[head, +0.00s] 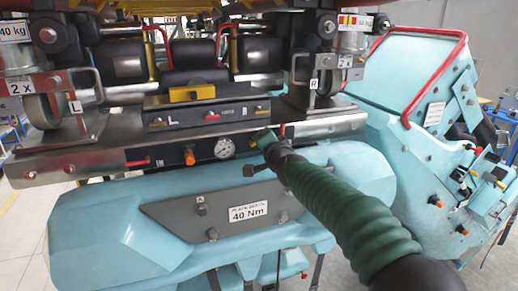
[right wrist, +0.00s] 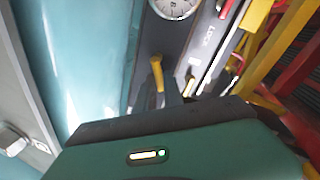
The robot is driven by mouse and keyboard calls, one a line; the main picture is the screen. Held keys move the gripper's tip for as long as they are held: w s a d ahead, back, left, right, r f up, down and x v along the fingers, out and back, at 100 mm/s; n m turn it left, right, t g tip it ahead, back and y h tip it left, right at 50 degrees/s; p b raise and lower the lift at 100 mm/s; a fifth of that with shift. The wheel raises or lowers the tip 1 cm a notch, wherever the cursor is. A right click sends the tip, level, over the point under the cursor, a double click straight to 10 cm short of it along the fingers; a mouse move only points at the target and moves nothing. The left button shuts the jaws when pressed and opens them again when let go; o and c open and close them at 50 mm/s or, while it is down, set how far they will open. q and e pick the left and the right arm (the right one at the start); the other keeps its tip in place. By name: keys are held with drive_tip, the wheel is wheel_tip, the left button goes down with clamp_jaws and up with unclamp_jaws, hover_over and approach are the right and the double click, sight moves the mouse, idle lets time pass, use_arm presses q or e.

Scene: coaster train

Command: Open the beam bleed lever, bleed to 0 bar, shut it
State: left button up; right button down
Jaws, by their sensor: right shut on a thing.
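The round white pressure gauge (head: 224,147) sits on the dark panel of the beam, right of an orange knob (head: 189,157). It is cut off at the top of the right wrist view (right wrist: 175,5); its needle is too small to read. A lever with a yellow handle (right wrist: 157,72) stands below the gauge in the right wrist view, at my gripper's fingers. My right gripper (head: 264,139) is right of the gauge. In the right wrist view it (right wrist: 172,92) is shut on this lever; its green body hides most of the grip. My left gripper is not in view.
A red-handled lever (head: 138,162) is at the panel's left. The teal beam cover (head: 120,215) with its 40 Nm plate (head: 248,212) bulges below the panel. A teal car body (head: 405,75) with red rails stands at the right. Wheels and steel brackets crowd above.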

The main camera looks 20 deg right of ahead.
drive_tip(key=m+b, duration=0.1)
drive_tip(key=f+m+y+b, duration=0.1)
drive_tip(key=shift+d+m, duration=0.4)
drive_tip(key=shift+d+f+m+b, duration=0.1)
drive_tip(key=shift+f+m+b, duration=0.15)
drive_tip(key=shift+m+b, duration=0.65)
drive_tip(key=shift+f+y, duration=0.1)
drive_tip(key=shift+y, duration=0.3)
drive_tip(key=c, duration=1.6)
unclamp_jaws()
drive_tip(key=shift+c, duration=0.2)
drive_tip(key=shift+o, duration=0.9)
drive_tip(key=shift+s+d, duration=0.1)
drive_tip(key=shift+s, duration=0.05)
drive_tip(key=shift+d, duration=0.15)
